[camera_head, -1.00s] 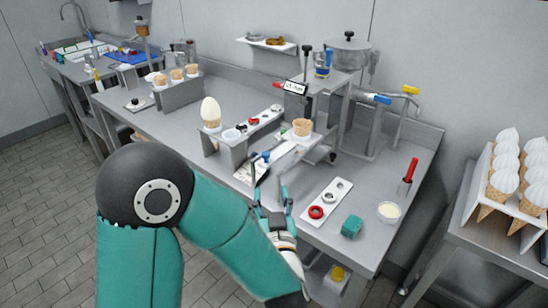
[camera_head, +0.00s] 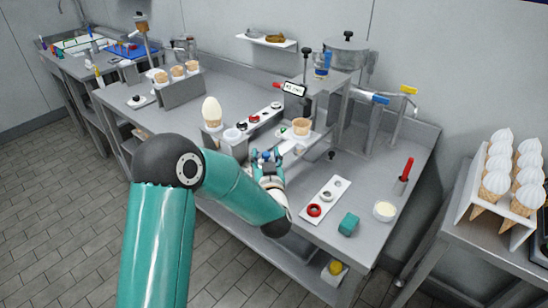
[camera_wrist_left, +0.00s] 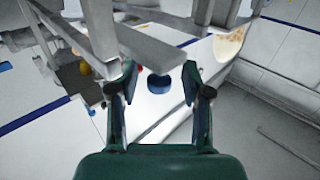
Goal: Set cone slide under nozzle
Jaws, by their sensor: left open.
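A waffle cone (camera_head: 302,127) stands upright in the cone slide, a pale plate (camera_head: 289,148) on the counter below the dispensing machine (camera_head: 322,88). The cone appears in front of the machine; I cannot tell exactly how it lines up with the nozzle, which I cannot make out. My left gripper (camera_head: 266,159) is at the slide's near left end. In the left wrist view, the gripper (camera_wrist_left: 160,84) is open, with a round blue knob (camera_wrist_left: 159,84) between its fingertips. The fingers stand apart from the knob on both sides. My right gripper is not in view.
An egg-shaped scoop on a cone (camera_head: 211,112) stands left of the slide. A rack of filled cones (camera_head: 510,180) is far right.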

